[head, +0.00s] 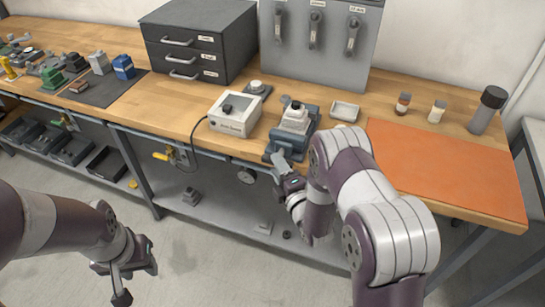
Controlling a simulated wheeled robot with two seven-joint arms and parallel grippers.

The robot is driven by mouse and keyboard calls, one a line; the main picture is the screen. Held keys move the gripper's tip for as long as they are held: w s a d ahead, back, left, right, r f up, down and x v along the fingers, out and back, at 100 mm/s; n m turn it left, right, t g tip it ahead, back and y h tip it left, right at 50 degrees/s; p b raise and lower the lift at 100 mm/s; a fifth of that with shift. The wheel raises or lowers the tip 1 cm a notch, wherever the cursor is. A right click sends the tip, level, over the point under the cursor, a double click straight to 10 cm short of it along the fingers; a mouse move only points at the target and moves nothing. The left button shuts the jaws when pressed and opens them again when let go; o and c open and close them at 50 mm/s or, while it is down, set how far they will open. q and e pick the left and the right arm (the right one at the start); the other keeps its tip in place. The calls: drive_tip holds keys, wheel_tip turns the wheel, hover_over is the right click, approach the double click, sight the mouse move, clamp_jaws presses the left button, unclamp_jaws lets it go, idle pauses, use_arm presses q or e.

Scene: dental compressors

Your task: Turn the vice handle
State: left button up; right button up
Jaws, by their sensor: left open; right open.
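The blue-grey vice (305,127) stands on the bench near its front edge, with a light-coloured part (294,115) in or on top of it. Its handle, on the front side, is not clearly visible; my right gripper is in the way. My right gripper (281,163) is open at the front of the vice, just off the bench edge. I cannot tell whether it touches the handle. My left gripper (135,284) is open and empty, low over the floor at the left, far from the vice.
A white control box (234,114) stands left of the vice. A small tray (344,111) is behind it to the right, and an orange mat (455,170) covers the right bench. A grey drawer cabinet (197,45) is at the back. A lower shelf (220,208) runs beneath.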

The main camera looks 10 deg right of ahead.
drive_tip(key=shift+w+a, duration=0.2)
drive_tip(key=shift+w, duration=0.8)
drive_tip(key=shift+w+a, duration=0.2)
drive_tip(key=shift+w, duration=0.75)
